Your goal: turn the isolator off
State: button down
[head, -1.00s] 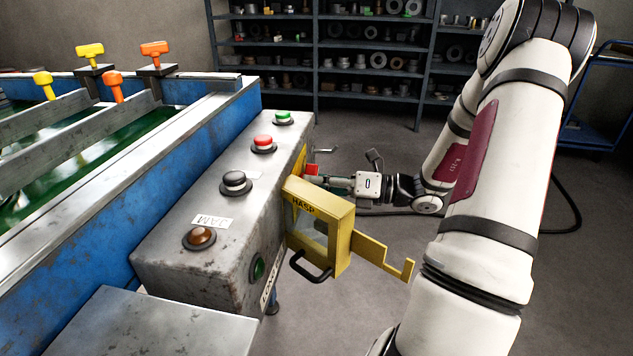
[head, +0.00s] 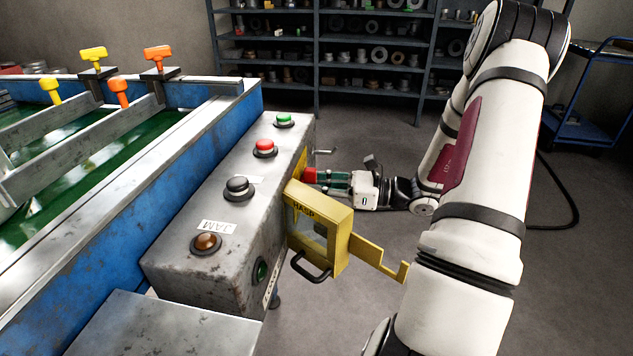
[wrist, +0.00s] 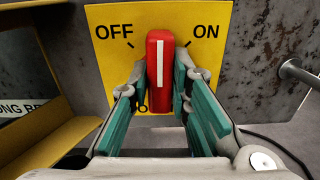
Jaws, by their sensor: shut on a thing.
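The isolator's red handle (wrist: 160,62) has a white stripe and sits on a yellow plate (wrist: 105,75) marked OFF at left and ON at right. In the wrist view the stripe stands upright, between the two marks. My gripper (wrist: 160,88) has its teal-padded fingers closed on both sides of the handle. In the head view the handle (head: 310,175) shows as a small red block on the right side of the grey control box (head: 225,215), with my gripper (head: 322,179) reaching it from the right.
A yellow hasp guard (head: 345,245) with a window and black handle hangs open beside the isolator, nearer the head camera. A metal lever (head: 325,152) sticks out just beyond the isolator. Coloured push buttons top the box.

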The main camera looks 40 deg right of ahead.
jog(key=shift+s+a+f+n+b, duration=0.1)
jog(key=shift+n+b, duration=0.5)
jog(key=shift+n, duration=1.7)
jog(key=shift+s+a+f+n+b, duration=0.1)
jog(key=shift+n+b, duration=0.45)
jog(key=shift+n, duration=1.75)
jog(key=c, duration=1.5)
grip_release()
jog(key=shift+r, duration=0.1)
jog(key=shift+d, duration=0.1)
jog(key=v, duration=1.2)
